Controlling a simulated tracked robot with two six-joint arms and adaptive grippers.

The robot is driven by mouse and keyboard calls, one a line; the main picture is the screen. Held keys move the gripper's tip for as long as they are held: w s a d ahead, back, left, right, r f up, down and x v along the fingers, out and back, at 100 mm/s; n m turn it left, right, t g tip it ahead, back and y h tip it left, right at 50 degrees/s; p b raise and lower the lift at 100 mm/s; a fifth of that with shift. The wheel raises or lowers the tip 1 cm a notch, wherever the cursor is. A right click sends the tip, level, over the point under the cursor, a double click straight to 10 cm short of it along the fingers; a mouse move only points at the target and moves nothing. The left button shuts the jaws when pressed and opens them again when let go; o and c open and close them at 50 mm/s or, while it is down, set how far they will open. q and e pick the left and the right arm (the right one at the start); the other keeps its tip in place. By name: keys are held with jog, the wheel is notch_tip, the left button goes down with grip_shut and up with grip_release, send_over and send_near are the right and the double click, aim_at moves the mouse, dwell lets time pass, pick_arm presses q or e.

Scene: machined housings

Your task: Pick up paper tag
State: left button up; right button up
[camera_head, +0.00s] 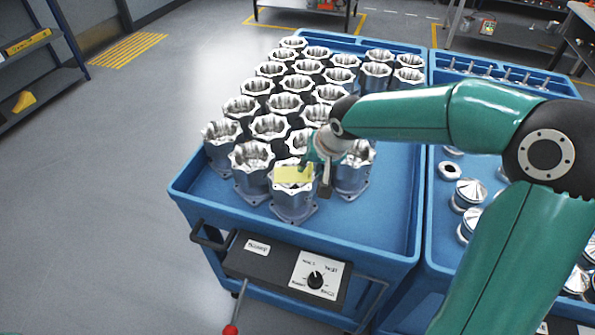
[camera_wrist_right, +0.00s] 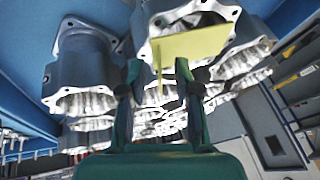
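The yellow paper tag (camera_head: 293,174) is at the rim of the front housing (camera_head: 294,205) on the blue cart, in the head view. In the right wrist view the tag (camera_wrist_right: 195,45) lies just beyond my fingertips, in front of a housing's scalloped rim. My right gripper (camera_head: 316,175) is right beside the tag in the head view. In the wrist view its two fingers (camera_wrist_right: 158,68) stand apart, with the tag overlapping the right fingertip; I cannot tell whether they touch. My left gripper is in neither view.
Several metal housings (camera_head: 284,103) stand close together in rows behind the tag. The blue cart (camera_head: 390,225) has bare floor to the right of them. A second blue cart (camera_head: 432,200) with metal parts stands alongside. A control panel (camera_head: 318,275) is on the cart's front.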

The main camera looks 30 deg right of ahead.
grip_shut()
jog(key=shift+r, duration=0.1)
